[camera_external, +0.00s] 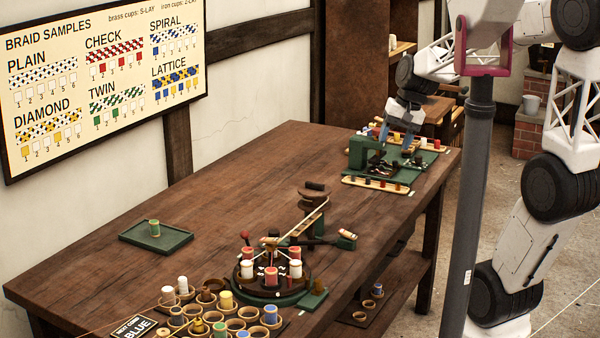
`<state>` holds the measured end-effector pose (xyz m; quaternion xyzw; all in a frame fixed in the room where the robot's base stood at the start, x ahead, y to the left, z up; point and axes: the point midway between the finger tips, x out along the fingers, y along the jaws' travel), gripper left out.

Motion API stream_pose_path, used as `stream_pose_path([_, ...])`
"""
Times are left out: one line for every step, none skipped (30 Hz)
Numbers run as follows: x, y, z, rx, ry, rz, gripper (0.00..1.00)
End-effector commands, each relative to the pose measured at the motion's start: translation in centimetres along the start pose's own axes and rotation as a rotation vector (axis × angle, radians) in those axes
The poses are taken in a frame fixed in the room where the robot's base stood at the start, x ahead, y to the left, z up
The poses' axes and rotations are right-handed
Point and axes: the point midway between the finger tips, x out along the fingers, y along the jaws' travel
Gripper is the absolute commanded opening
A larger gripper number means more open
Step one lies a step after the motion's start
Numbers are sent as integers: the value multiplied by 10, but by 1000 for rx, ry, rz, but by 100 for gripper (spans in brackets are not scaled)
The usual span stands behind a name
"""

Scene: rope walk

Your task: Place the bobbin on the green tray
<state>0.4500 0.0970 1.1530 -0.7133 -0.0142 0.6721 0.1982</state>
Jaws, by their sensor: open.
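The green tray (180,240) lies flat on the left part of the wooden table. My gripper (395,137) is open at the far right end of the table, well away from the tray. Its fingers point down over a green bench device (362,153) and a green board (425,160) with small parts. Whether anything lies between the fingers is too small to tell.
A round braiding stand (272,293) with several bobbins is at the front. Several cups (235,323) with bobbins stand beside a "BLUE" card (133,328). Wooden strips with small coloured pieces (376,186) lie near the device. The table's middle and back left are clear.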

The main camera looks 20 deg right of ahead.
Motion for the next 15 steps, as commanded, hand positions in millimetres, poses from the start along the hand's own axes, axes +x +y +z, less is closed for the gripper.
stream_pose_path([-5,13,10,-22,20,20,58])
stream_pose_path([-7,20,16,-38,31,33,58])
stream_pose_path([-11,30,22,-57,45,51,58])
stream_pose_path([-12,37,28,-72,55,65,58])
stream_pose_path([-15,44,33,-88,66,78,58])
stream_pose_path([-17,54,41,-107,78,98,58])
stream_pose_path([-18,61,46,-121,88,112,58])
stream_pose_path([-20,68,52,-136,96,127,58])
stream_pose_path([-22,77,59,-155,109,146,58])
stream_pose_path([-23,83,64,-169,117,160,58])
stream_pose_path([-24,89,69,-183,125,174,58])
stream_pose_path([-25,97,75,-198,135,192,58])
stream_pose_path([-25,102,79,-209,141,204,58])
stream_pose_path([-26,107,83,-221,147,216,58])
stream_pose_path([-26,112,88,-234,154,230,58])
